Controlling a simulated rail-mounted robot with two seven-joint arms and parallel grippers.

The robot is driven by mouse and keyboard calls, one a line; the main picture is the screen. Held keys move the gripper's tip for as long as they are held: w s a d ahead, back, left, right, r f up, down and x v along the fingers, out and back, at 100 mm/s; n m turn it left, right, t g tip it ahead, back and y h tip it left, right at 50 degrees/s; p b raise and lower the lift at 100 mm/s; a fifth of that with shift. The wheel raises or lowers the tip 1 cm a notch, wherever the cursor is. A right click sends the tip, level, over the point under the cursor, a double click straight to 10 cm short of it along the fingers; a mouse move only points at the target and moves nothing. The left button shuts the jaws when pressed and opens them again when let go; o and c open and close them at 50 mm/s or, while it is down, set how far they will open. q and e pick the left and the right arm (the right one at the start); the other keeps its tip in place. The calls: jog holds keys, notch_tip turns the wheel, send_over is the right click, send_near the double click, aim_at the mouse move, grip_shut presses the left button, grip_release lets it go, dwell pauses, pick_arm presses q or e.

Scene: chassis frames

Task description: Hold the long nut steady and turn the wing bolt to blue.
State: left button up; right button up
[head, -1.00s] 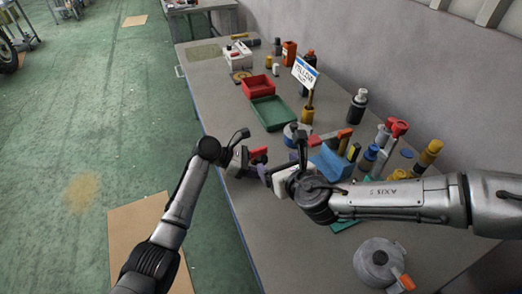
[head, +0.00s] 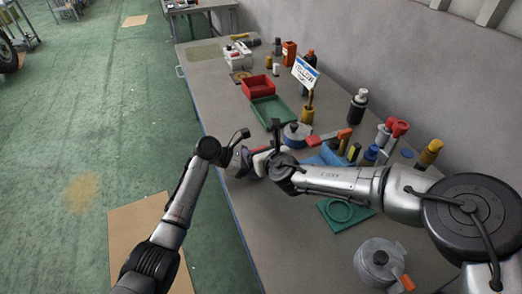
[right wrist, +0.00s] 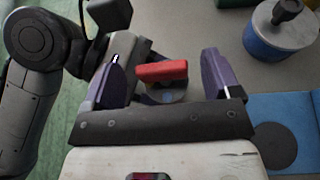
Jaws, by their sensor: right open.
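The wing bolt's red wing (right wrist: 162,72) shows in the right wrist view between the two purple fingers of my right gripper (right wrist: 163,62). The fingers are open, with a gap on each side of the wing. Below the wing is a round grey part with a small blue mark (right wrist: 166,97); I cannot tell if this is the nut. The long nut is not clearly visible. My left gripper (head: 236,160) is at the table's left edge beside the right one. Its fingers are mostly hidden, so its grip cannot be seen.
A blue stand (head: 330,156), a teal plate (head: 343,213) and a grey round pot (head: 378,262) are on the table's near side. A red bin (head: 258,89), a green tray (head: 272,112) and a sign card (head: 305,73) stand farther back. Several bottles and tools line the right.

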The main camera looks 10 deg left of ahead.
jog(key=shift+c, duration=0.4)
jog(key=c, duration=0.9)
jog(key=shift+o, duration=0.2)
jog(key=shift+y, duration=0.3)
jog(key=n+g+y, duration=0.1)
jog(key=n, duration=0.1)
jog(key=n+g+y, duration=0.1)
jog(key=n+g, duration=0.1)
jog(key=n+g+y, duration=0.1)
jog(key=g, duration=0.1)
jog(key=shift+w+d+n, duration=0.2)
jog(key=shift+w+n, duration=0.2)
jog(key=shift+w+n+g+y, duration=0.15)
jog(key=shift+n+g+y, duration=0.15)
jog(key=shift+n+g, duration=0.5)
jog(key=shift+w+n+g+y, duration=0.1)
jog(key=shift+n+g+y, duration=0.2)
jog(key=shift+n+g, duration=0.5)
jog(key=shift+w+r+n+g, duration=0.1)
jog(key=shift+w+n+g, duration=0.25)
jog(key=shift+g, duration=0.55)
jog(key=shift+s+d+f+n+g, duration=0.15)
jog(key=shift+s+f+n+g, duration=0.15)
jog(key=shift+n+g, duration=0.2)
